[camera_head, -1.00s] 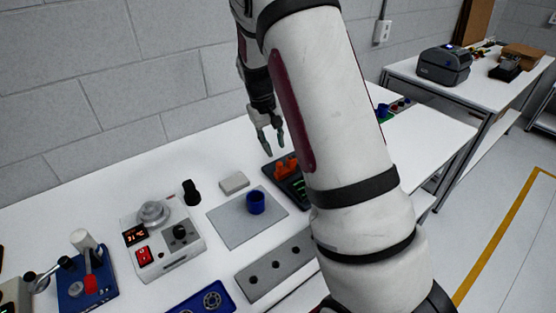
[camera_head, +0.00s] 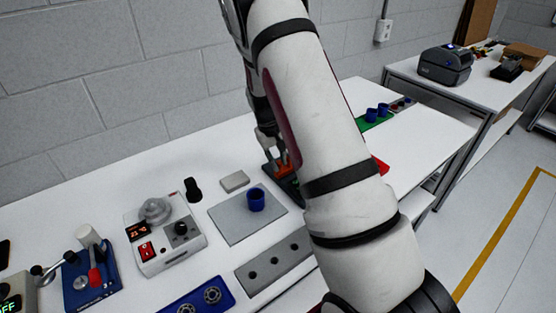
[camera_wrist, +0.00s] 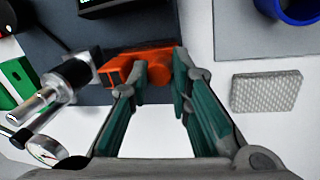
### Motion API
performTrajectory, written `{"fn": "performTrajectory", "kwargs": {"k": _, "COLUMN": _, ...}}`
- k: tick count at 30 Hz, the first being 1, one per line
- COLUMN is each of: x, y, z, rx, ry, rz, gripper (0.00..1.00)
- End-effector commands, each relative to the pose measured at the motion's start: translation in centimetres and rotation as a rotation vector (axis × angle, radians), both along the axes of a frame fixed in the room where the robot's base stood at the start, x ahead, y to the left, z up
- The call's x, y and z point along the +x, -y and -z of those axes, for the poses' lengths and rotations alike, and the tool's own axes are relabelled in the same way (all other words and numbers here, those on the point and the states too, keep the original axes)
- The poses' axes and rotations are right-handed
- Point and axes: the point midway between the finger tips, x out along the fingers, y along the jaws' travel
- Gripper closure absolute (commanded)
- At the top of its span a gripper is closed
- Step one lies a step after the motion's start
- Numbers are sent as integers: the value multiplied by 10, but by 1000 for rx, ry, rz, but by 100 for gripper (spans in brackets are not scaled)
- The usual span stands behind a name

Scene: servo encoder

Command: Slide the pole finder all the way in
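The orange part (camera_wrist: 150,58), which I take to be the pole finder, sits on the dark base plate (camera_wrist: 204,75) of a small device with a display. In the head view the orange part (camera_head: 284,163) is partly hidden by my fingers and arm. My gripper (camera_wrist: 162,72) is open, with its green-lined fingers spread. Its fingertips are low at the front side of the orange part, overlapping its right portion in the wrist view. I cannot tell whether they touch it. My gripper (camera_head: 277,150) is above the device in the head view.
A silver and black cylinder (camera_wrist: 70,80) and a round gauge (camera_wrist: 45,149) stand left of my fingers. A textured grey block (camera_wrist: 266,91) lies to the right. A blue cup (camera_head: 256,199) stands on a grey mat (camera_head: 232,225). A control box (camera_head: 165,240) is farther left.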

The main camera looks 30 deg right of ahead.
Motion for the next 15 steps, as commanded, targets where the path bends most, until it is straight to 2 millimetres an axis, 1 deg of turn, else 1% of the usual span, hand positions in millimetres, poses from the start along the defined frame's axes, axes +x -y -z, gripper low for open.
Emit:
{"fn": "performTrajectory", "kwargs": {"k": 5, "x": 0, "y": 0, "z": 0, "rx": 0, "ry": 0, "rz": -1, "gripper": 100}}
{"fn": "performTrajectory", "kwargs": {"k": 7, "x": 1, "y": 3, "z": 0, "rx": 0, "ry": 0, "rz": 0, "gripper": 100}}
{"fn": "performTrajectory", "kwargs": {"k": 15, "x": 2, "y": 36, "z": 1, "rx": -1, "ry": 0, "rz": 1, "gripper": 100}}
